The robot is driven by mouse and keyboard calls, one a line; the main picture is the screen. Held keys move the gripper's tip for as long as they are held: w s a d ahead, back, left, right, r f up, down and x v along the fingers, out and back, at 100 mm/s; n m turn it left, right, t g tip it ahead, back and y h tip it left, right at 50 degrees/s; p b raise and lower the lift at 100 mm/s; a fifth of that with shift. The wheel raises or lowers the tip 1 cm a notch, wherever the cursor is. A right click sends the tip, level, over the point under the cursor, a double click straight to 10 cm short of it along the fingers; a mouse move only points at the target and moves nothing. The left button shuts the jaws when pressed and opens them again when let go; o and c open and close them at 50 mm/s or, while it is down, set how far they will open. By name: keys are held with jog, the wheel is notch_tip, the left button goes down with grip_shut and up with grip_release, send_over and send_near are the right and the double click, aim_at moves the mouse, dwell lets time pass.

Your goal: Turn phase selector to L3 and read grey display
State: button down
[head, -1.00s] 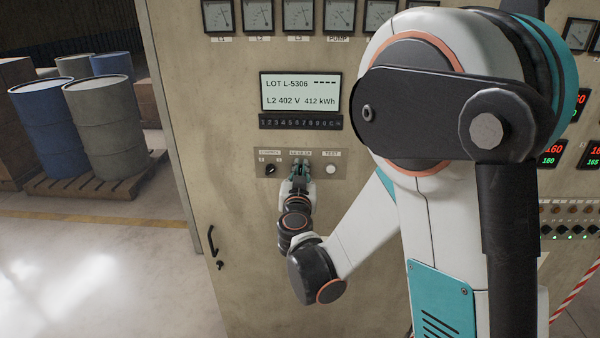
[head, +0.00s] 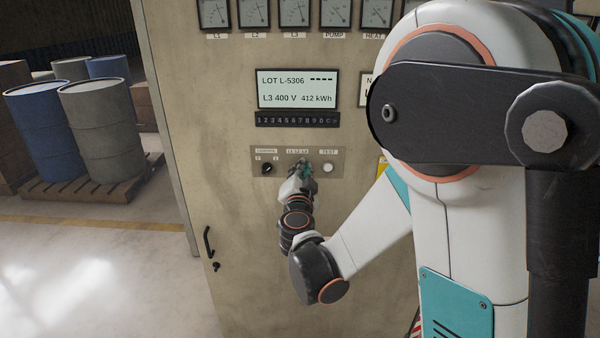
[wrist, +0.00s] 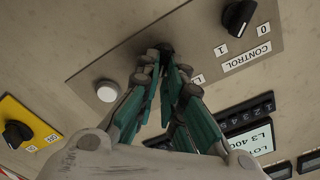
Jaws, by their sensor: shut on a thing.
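The grey display (head: 297,90) on the cabinet reads "LOT L-5306", "L3 400 V" and "412 kWh", with a row of dashes at its upper right. Part of it also shows in the wrist view (wrist: 264,134). The phase selector sits below it, under the "L1 L2 L3" label (head: 298,151); only its dark top (wrist: 166,46) shows past my fingers. My gripper (head: 301,168) is shut on the selector, with its teal fingers (wrist: 172,70) on both sides of it. The fingers hide most of the knob, so its pointer cannot be read.
On the same plate are the black CONTROL switch (head: 267,168) to the left and the white TEST button (head: 328,168) to the right. A numbered key strip (head: 297,119) runs under the display. Gauges (head: 294,14) line the top. Barrels on a pallet (head: 92,180) stand at left.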

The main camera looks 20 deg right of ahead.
dwell(0.4)
jog(key=c, duration=1.7)
grip_release()
jog(key=v, duration=1.2)
